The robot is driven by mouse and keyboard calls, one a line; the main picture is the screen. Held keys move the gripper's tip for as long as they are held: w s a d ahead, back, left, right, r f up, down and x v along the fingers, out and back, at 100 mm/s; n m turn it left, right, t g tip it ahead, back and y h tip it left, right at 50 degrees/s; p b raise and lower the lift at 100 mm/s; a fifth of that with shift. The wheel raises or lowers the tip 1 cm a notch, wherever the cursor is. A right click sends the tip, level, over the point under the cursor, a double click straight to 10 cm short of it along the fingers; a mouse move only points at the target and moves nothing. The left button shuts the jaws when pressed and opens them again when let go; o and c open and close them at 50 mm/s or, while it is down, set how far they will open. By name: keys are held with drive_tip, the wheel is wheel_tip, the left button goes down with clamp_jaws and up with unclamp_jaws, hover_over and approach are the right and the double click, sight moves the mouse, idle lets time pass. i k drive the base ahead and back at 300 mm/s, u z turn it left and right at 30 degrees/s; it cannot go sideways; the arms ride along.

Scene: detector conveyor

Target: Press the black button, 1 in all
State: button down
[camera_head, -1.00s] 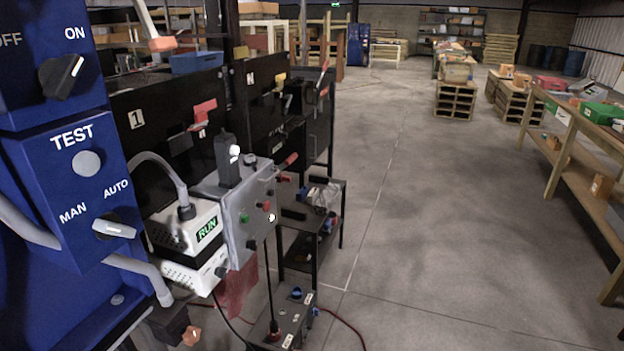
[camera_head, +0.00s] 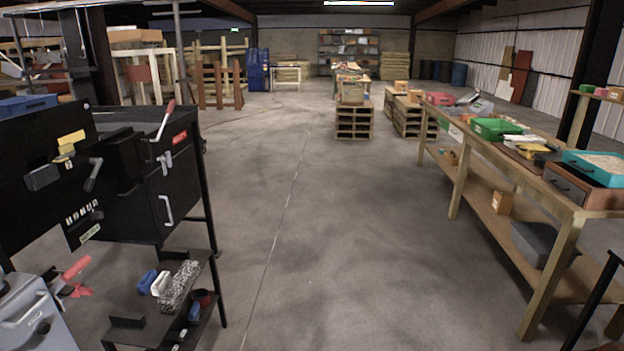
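A grey box (camera_head: 32,312) is cut off at the lower left corner of the head view. A small round black knob or button (camera_head: 43,327) sits on its face; I cannot tell which of the two it is. The rest of the box's controls lie outside the picture. My gripper is not in view.
A black cabinet (camera_head: 140,190) with levers and a handle stands at the left, above a low black shelf (camera_head: 128,322) holding small items. A long wooden workbench (camera_head: 560,200) with trays runs along the right. The concrete floor between them is clear, with pallets (camera_head: 353,122) farther back.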

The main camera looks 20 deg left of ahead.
sight(44, 328)
drive_tip(key=u, duration=0.4)
drive_tip(key=i, duration=1.45)
drive_tip(key=u, duration=1.9)
drive_tip(key=i, duration=0.85)
drive_tip(key=u, duration=1.1)
drive_tip(key=i, duration=0.3)
drive_tip(key=z, duration=1.3)
drive_tip(key=k, duration=1.3)
drive_tip(key=u, duration=0.6)
